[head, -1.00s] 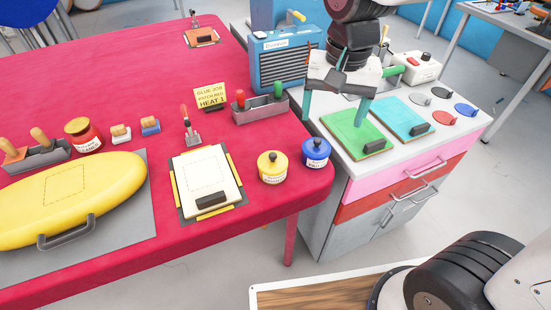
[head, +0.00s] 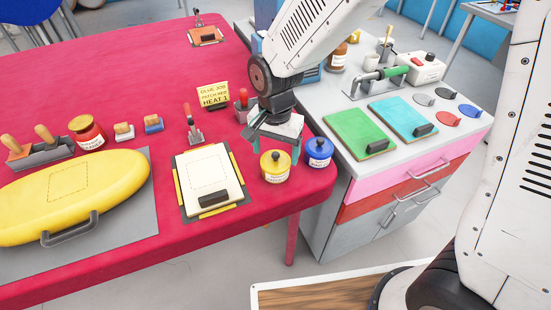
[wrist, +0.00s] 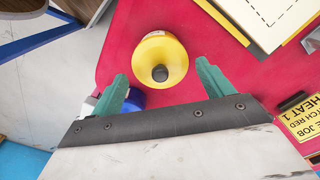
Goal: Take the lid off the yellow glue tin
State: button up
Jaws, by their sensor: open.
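The yellow glue tin (head: 275,172) stands near the front right corner of the red table, its yellow lid (wrist: 160,50) on and a dark knob (wrist: 160,74) on top. My gripper (head: 272,146) is open and empty, just above and behind this tin in the head view. In the wrist view its two green fingers (wrist: 163,84) are spread wide, with the knob between them in the picture; nothing is held. The blue tin (head: 319,152) stands close beside on the right. In the wrist view it is partly hidden by a finger and the gripper body.
A framed cream patch board (head: 208,180) lies left of the tin, and a yellow inflatable board (head: 80,195) is farther left. A yellow sign (head: 213,95) and a dark tool holder stand behind. The grey cabinet (head: 345,195) is to the right, with green and blue boards on top.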

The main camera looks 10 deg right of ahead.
jog(key=shift+f, duration=0.55)
jog(key=c, duration=1.1)
